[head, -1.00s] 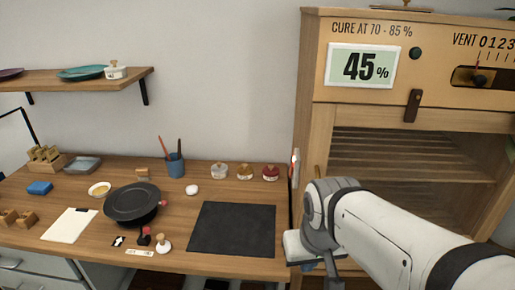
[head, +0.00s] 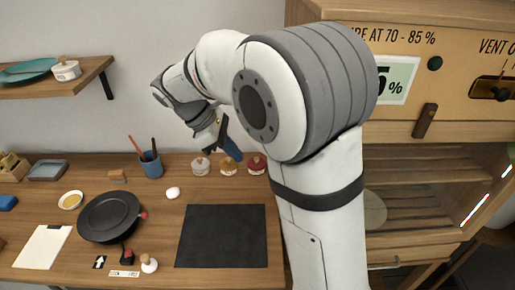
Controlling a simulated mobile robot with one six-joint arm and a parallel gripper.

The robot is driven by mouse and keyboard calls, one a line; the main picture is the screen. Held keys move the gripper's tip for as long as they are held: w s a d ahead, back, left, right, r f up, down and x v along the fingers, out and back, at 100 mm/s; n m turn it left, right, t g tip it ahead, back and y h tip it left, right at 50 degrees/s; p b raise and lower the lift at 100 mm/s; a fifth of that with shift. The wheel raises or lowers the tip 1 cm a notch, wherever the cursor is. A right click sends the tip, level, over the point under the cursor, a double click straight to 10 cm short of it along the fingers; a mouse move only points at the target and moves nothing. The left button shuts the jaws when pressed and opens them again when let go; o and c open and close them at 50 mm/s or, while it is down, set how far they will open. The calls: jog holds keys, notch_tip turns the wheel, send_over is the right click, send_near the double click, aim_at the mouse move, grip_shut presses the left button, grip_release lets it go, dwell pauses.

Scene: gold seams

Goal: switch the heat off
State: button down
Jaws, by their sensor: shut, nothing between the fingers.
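A black round pan-like thing (head: 110,216) with a red knob (head: 143,215) at its right side stands on the left of the wooden table. A small black switch with a red top (head: 127,254) sits just in front of it, with a white label (head: 124,274) below. I cannot tell which of these sets the heat. My gripper (head: 233,152) is shut and empty, high at the back of the table in front of the lidded jars. It is far to the right of the pan and the switch. My arm hides part of the cabinet.
Lidded jars (head: 201,166) stand at the back, near a blue cup with tools (head: 152,166). A dark mat (head: 221,236) lies bare in front. A wooden cabinet (head: 480,137) stands right, its display partly hidden. A white-knobbed stamp (head: 149,264) is right of the switch.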

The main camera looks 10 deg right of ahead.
jog(key=shift+w+a+r+n, duration=0.15)
jog(key=shift+w+a+n, duration=0.2)
jog(key=shift+w, duration=0.35)
jog(key=shift+s, duration=0.1)
jog(key=s+d+f+p, duration=0.2)
jog(key=d+f, duration=0.6)
jog(key=d, duration=0.1)
jog(key=shift+d+f, duration=0.3)
jog(key=shift+f, duration=0.05)
jog(key=shift+h, duration=0.3)
